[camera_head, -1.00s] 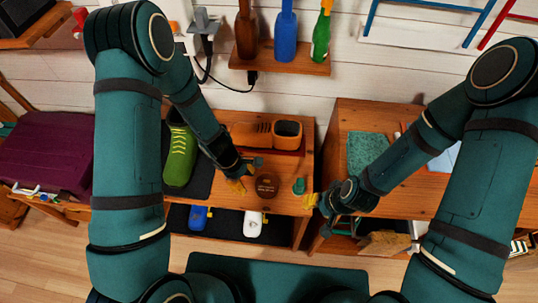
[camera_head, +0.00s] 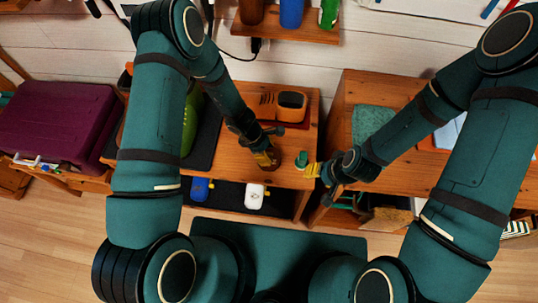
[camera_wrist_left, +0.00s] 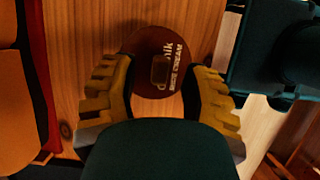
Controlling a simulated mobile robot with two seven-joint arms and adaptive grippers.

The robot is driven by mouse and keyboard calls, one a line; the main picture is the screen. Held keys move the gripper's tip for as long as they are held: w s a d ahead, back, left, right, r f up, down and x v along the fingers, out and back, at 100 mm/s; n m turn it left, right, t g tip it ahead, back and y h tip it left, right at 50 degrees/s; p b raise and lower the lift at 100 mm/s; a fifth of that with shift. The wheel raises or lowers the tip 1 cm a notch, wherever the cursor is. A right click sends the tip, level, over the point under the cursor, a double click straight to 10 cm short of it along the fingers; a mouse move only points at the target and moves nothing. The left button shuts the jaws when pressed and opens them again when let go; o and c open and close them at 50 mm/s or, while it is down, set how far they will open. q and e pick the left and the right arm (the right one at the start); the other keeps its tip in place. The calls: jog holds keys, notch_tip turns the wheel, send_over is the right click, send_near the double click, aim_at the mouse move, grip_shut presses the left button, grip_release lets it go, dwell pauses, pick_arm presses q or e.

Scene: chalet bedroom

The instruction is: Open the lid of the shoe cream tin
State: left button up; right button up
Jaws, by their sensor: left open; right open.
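The shoe cream tin (camera_wrist_left: 165,85) is round and brown, with pale lettering on its lid, and the lid is on. It lies on the wooden bench top. My left gripper (camera_head: 268,160) is over it; in the left wrist view the two yellow fingers (camera_wrist_left: 163,95) are open, one on each side of the tin's near part. I cannot tell whether they touch it. In the head view my left gripper partly hides the tin.
An orange open-topped holder (camera_head: 291,101) is behind, and a green shoe (camera_head: 190,120) on a dark mat is to the left, partly behind my arm. A wooden desk (camera_head: 400,95) stands at the right.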

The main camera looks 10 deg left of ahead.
pick_arm(q)
jog(key=shift+x, duration=0.85)
grip_shut()
